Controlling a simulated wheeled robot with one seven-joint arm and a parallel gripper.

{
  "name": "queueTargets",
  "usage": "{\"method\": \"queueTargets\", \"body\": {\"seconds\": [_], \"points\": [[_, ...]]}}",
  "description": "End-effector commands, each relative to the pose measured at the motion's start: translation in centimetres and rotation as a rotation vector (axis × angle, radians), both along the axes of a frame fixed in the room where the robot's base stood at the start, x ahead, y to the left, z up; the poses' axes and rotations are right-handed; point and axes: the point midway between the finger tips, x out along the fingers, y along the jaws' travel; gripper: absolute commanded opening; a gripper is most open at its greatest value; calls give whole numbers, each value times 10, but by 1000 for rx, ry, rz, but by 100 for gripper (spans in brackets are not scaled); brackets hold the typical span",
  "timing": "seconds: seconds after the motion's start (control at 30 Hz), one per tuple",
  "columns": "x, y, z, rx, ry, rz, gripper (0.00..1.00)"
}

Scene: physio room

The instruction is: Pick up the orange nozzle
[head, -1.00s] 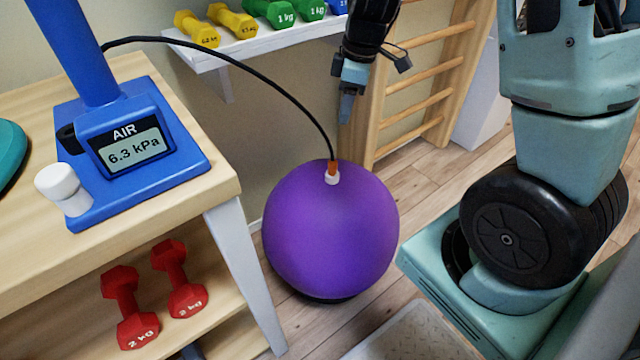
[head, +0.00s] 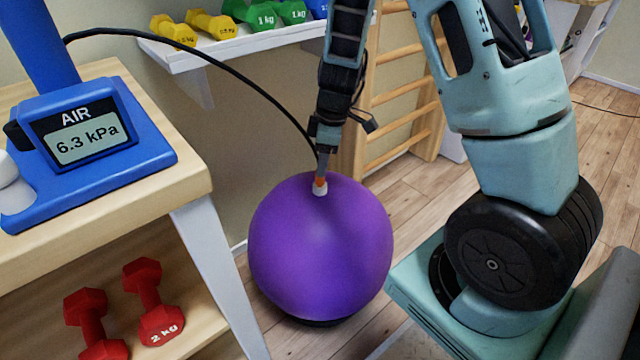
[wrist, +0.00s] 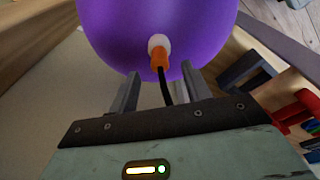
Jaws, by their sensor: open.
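The orange nozzle (head: 320,181) sits in the white valve (head: 320,190) on top of the purple ball (head: 320,245), with the black hose (head: 262,87) running up from it to the blue pump. In the wrist view the orange nozzle (wrist: 159,56) points into the white valve (wrist: 157,42), and the black hose trails back between my fingers. My gripper (head: 322,165) is open just above the nozzle; its fingers partly hide it in the head view. In the wrist view my gripper (wrist: 162,80) has one finger on either side of the hose, with the nozzle just beyond the fingertips.
The blue air pump (head: 85,140) reads 6.3 kPa on the wooden table (head: 150,195) at left. Red dumbbells (head: 150,300) lie on its lower shelf. A white shelf (head: 215,55) with yellow and green dumbbells is behind. Wooden wall bars (head: 405,90) stand behind the ball.

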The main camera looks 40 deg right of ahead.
Motion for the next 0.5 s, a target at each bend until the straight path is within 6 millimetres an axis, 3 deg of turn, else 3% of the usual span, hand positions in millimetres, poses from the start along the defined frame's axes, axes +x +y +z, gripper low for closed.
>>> {"method": "queueTargets", "body": {"seconds": [0.2,0.5], "points": [[3,4,-37,1,4,-1,48],[5,5,-46,0,1,0,48]]}}
